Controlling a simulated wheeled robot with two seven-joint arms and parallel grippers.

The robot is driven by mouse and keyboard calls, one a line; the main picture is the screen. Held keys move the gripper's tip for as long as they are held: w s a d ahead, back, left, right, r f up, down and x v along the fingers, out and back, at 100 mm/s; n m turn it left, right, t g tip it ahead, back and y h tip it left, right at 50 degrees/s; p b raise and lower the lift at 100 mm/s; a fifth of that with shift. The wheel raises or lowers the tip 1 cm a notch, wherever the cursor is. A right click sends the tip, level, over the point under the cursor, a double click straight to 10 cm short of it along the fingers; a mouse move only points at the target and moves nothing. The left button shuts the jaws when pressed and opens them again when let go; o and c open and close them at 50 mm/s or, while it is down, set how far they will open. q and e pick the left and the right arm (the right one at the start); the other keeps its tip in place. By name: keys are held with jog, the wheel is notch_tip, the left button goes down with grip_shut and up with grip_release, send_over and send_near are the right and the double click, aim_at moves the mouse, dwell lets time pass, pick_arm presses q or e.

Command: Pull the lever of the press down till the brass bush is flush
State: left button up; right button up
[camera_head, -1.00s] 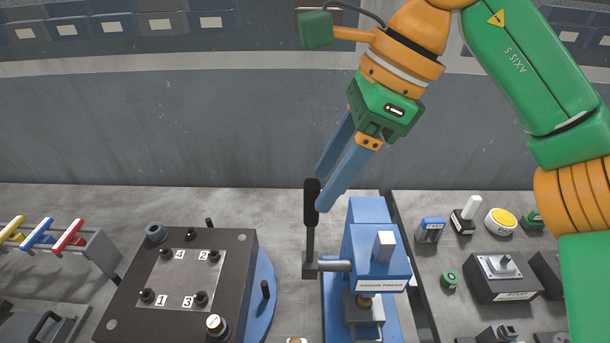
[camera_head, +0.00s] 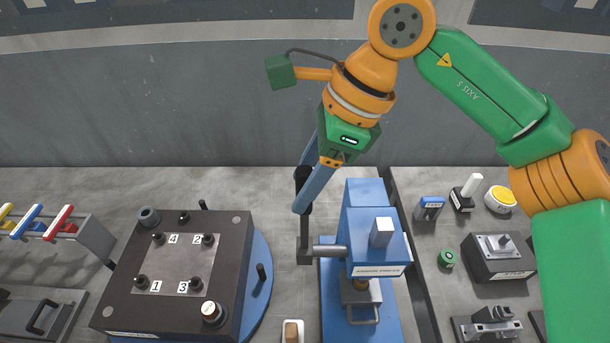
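The blue arbor press (camera_head: 365,222) stands right of the middle, with a white label on its head. Its lever (camera_head: 304,215) stands upright on the press's left side, with a black grip at the top. My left gripper is out of view.
A dark die block (camera_head: 232,270) with numbered pins stands left of the press. A rack with coloured handles (camera_head: 66,222) is at far left. Right of a dark divider are a yellow button (camera_head: 500,197) and several small devices. A small tray (camera_head: 301,331) lies at the front.

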jog(key=shift+s+r, duration=0.1)
grip_shut()
dwell(1.1)
